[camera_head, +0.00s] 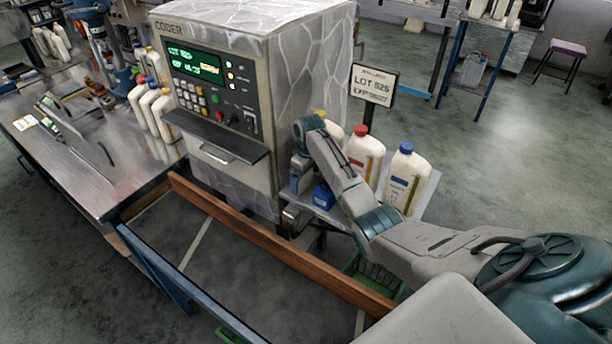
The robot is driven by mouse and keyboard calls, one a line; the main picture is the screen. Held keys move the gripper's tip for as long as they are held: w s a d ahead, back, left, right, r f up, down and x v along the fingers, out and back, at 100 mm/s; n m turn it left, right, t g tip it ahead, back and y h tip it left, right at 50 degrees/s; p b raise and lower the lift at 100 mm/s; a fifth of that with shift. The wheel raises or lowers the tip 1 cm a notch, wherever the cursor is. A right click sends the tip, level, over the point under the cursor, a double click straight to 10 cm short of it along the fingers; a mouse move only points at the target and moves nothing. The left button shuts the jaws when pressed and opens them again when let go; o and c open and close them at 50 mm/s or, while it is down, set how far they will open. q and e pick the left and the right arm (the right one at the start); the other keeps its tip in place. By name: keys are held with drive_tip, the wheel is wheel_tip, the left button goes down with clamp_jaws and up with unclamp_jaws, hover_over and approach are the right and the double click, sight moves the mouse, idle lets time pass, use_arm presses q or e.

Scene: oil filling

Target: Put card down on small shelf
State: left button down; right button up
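The small shelf (428,197) is a grey metal ledge at the right side of the coder machine, with white bottles standing on it. My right arm reaches in from the lower right, across the front of the shelf. My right gripper (297,184) points down at the shelf's left end, close to the coder's side. Its fingers are small and partly hidden, so I cannot tell whether they are open or hold anything. No card shows clearly at the gripper. A small white card (25,122) lies on the left bench. My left gripper is out of view.
The coder (220,110) stands left of the shelf. A sign reading LOT 526 (374,85) stands behind the bottles, including a red-capped (364,156) and a blue-capped one (405,178). A blue object (323,196) is beside the gripper. A wooden rail (270,240) runs in front.

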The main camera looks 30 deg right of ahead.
drive_tip(key=shift+r, duration=0.5)
wheel_tip(320, 180, up, 11)
drive_tip(key=b, duration=0.4)
drive_tip(key=shift+s+d+r, duration=0.15)
drive_tip(key=shift+s+r, duration=0.05)
drive_tip(key=shift+s, duration=0.15)
drive_tip(key=shift+f, duration=0.1)
